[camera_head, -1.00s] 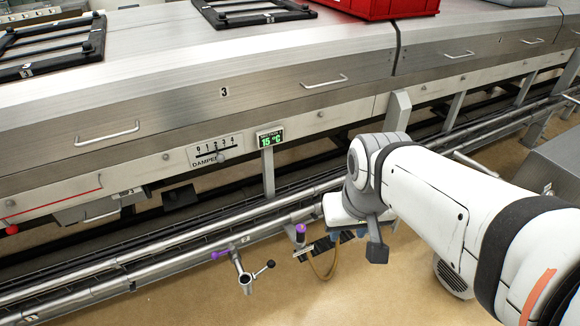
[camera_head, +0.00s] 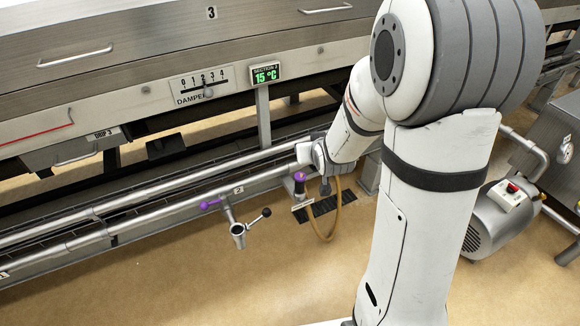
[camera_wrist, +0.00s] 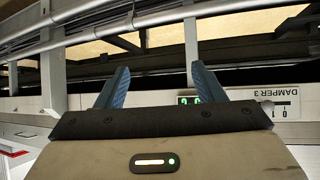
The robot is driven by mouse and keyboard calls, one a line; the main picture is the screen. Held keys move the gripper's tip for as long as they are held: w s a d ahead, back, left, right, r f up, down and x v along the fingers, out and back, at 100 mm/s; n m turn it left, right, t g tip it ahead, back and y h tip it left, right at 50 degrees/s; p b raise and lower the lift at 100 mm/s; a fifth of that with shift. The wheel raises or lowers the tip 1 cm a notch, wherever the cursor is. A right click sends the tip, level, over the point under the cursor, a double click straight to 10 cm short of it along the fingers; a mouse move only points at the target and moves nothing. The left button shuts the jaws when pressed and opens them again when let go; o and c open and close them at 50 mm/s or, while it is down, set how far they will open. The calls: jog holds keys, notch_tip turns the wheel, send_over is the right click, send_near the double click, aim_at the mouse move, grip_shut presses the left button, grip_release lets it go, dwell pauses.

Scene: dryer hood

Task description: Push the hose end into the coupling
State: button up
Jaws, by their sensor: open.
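The hose end (camera_head: 300,187), dark with a purple top, stands upright in the head view, just left of and below my wrist. Its brown hose (camera_head: 327,235) loops down and back up behind it. The coupling (camera_head: 238,232) is a steel open-mouthed fitting on a pipe branch left of the hose end. It has a black-knobbed lever (camera_head: 265,213) and a purple handle (camera_head: 210,204). My gripper's two blue fingers (camera_wrist: 160,68) are apart and empty in the wrist view; neither hose end nor coupling shows there. In the head view the fingers are not clearly visible.
Long steel pipes (camera_head: 160,204) run behind the coupling, below the dryer hood's front. A display on a post (camera_head: 266,73) and the damper scale (camera_head: 203,85) are above. A motor (camera_head: 490,218) stands right of my arm. The floor in front of the coupling is clear.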

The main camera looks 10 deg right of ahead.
jog(key=w+f+t+b, duration=0.45)
jog(key=f+b, duration=0.25)
jog(key=f, duration=0.8)
jog(key=t+b, duration=0.3)
jog(key=b, duration=0.3)
send_near(299, 175)
jog(key=w, duration=0.3)
jog(key=shift+w+d+f+g+y, duration=0.15)
jog(key=shift+w+d+g+y, duration=0.1)
jog(key=shift+y, duration=0.15)
jog(key=w, duration=0.2)
jog(key=w+b, duration=0.1)
jog(key=w, duration=0.4)
jog(key=shift+w+a+f+b, duration=0.2)
jog(key=shift+w+f+b, duration=0.1)
jog(key=shift+b, duration=0.05)
jog(key=c, duration=1.2)
